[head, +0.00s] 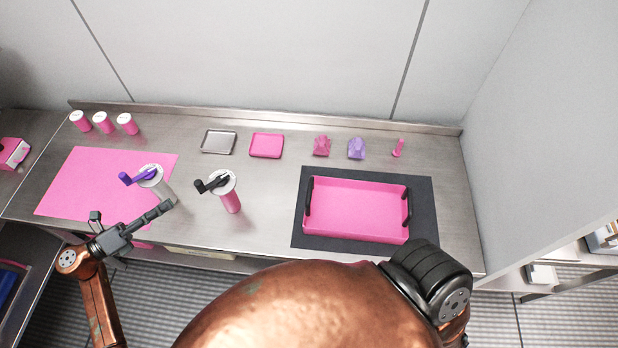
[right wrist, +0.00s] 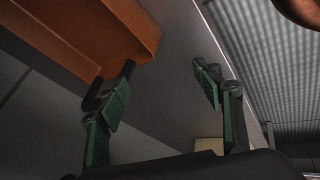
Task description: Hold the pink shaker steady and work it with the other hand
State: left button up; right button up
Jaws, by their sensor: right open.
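The pink shaker (head: 232,203) stands upright on the steel counter in the head view. It has a white top and a black crank handle that points left. A second drum (head: 167,193) with a pale body, white top and purple crank stands to its left. My left gripper (head: 168,206) has its fingertips low beside the pale drum, left of the pink shaker; its finger gap does not show. My right gripper (right wrist: 165,78) is open and empty in the right wrist view. It does not show in the head view.
A pink tray (head: 357,180) with black handles sits on a dark mat (head: 424,190) at right. A pink mat (head: 85,185) lies at left. Several small items line the back. In the right wrist view, an orange-brown box-like thing (right wrist: 75,30) is close to a finger.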

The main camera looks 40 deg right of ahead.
jog(key=w+a+r+n+t+y, duration=0.1)
jog(key=w+a+r+n, duration=0.35)
jog(key=a, duration=0.35)
jog(key=w+a+r+n+t+y, duration=0.25)
jog(key=w+a+r, duration=0.2)
jog(key=a, duration=0.35)
jog(key=w+a+r+n+y, duration=0.1)
jog(key=a+r+n+y, duration=0.1)
jog(key=a+r+n, duration=0.55)
jog(key=w+a+r+n+y, duration=0.15)
jog(key=a+r+n, duration=0.3)
jog(key=a, duration=0.65)
notch_tip(320, 180, up, 28)
jog(key=m+t+y, duration=0.1)
jog(key=m+t, duration=0.6)
jog(key=m, duration=0.8)
send_over(233, 196)
jog(key=v, duration=0.6)
jog(key=shift+w+d+f, duration=0.15)
jog(key=shift+d+f, duration=0.05)
jog(key=shift+f, duration=0.05)
jog(key=m, duration=0.3)
jog(key=w+m, duration=0.1)
jog(key=shift+a+r+y, duration=0.2)
jog(key=shift+r+y, duration=0.2)
notch_tip(233, 196, down, 7)
jog(key=x, duration=0.7)
jog(key=shift+w+a+f, duration=0.1)
jog(key=shift+w+f, duration=0.1)
jog(key=shift+f, duration=0.1)
